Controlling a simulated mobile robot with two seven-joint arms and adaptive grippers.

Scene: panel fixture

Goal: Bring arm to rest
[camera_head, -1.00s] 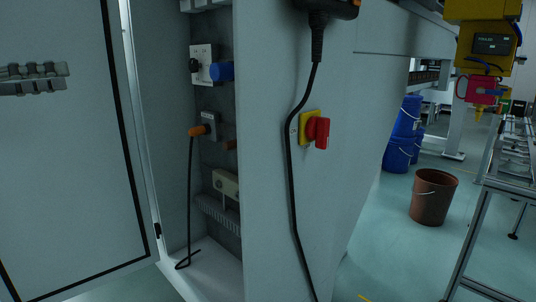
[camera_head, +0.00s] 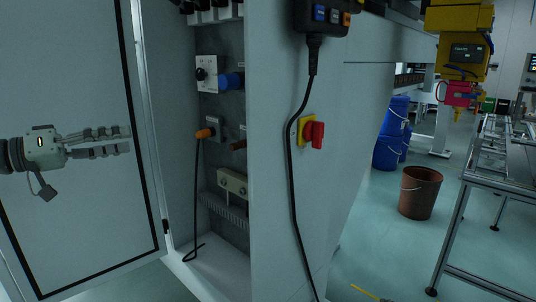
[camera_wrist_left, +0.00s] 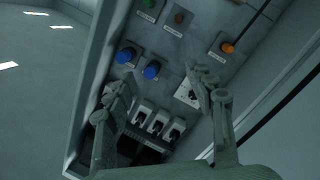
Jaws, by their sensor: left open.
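My left gripper (camera_head: 128,141) reaches in from the left edge of the head view, in front of the open cabinet door (camera_head: 80,220). Its fingers point right, towards the cabinet opening, and hold nothing. In the left wrist view the gripper (camera_wrist_left: 168,90) has its two fingers spread apart, with the cabinet's panel of switches and knobs beyond them. My right gripper is not in view.
The open cabinet holds a blue plug (camera_head: 231,80), an orange-ended plug (camera_head: 205,133) with a black cable, and a dial plate (camera_head: 206,72). A red-yellow switch (camera_head: 313,133) and hanging pendant (camera_head: 322,17) are on the outer side. A brown bucket (camera_head: 420,193) stands right.

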